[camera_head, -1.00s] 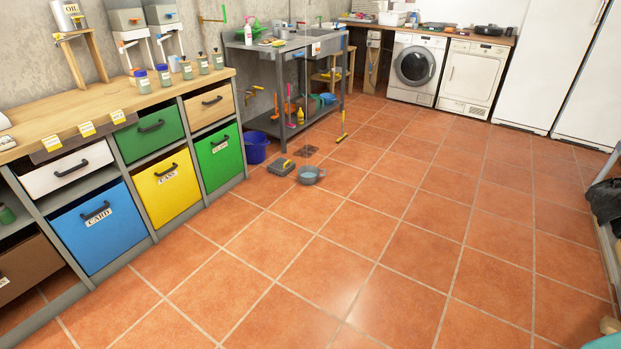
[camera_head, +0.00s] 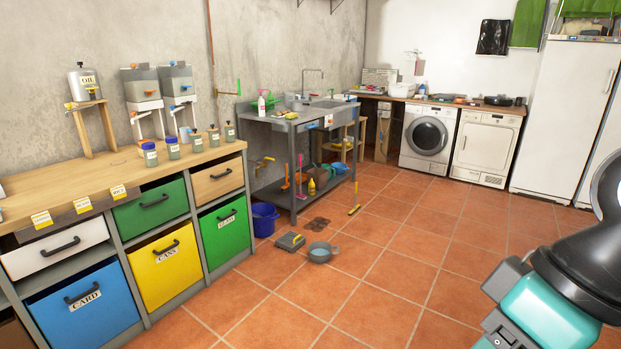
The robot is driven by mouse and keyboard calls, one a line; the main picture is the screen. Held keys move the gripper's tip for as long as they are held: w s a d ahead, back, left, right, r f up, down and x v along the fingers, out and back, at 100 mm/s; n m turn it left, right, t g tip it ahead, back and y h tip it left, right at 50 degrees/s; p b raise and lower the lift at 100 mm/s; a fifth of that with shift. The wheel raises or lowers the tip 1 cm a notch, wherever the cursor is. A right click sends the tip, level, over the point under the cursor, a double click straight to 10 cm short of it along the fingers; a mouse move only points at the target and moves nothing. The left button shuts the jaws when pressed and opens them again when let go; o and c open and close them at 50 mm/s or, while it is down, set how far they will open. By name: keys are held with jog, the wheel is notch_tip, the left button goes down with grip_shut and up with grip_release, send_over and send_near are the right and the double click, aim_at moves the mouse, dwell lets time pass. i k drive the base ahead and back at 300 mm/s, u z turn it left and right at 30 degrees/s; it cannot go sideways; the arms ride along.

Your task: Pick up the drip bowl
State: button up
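A grey-blue bowl with a small side handle (camera_head: 320,253), likely the drip bowl, sits upright on the tiled floor near the middle of the picture. It is in front of the grey sink bench, with what looks like some bluish liquid inside. A flat grey box-like item (camera_head: 291,241) lies close to its left. Teal and black parts of my arm show at the lower right, well apart from the bowl. My gripper's fingers are not in view.
A blue bucket (camera_head: 265,219) stands left of the bowl, beside the drawer cabinet (camera_head: 128,232). The steel sink bench (camera_head: 293,126) is behind, with a yellow-footed tool (camera_head: 354,209) leaning near its right leg. Open floor (camera_head: 400,270) lies to the right and front.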

aim_at(320, 252)
jog(key=u, duration=0.55)
jog(key=i, duration=1.2)
jog(key=u, duration=0.3)
jog(key=i, duration=1.6)
jog(key=z, duration=0.9)
jog(key=i, duration=1.1)
jog(key=z, duration=0.55)
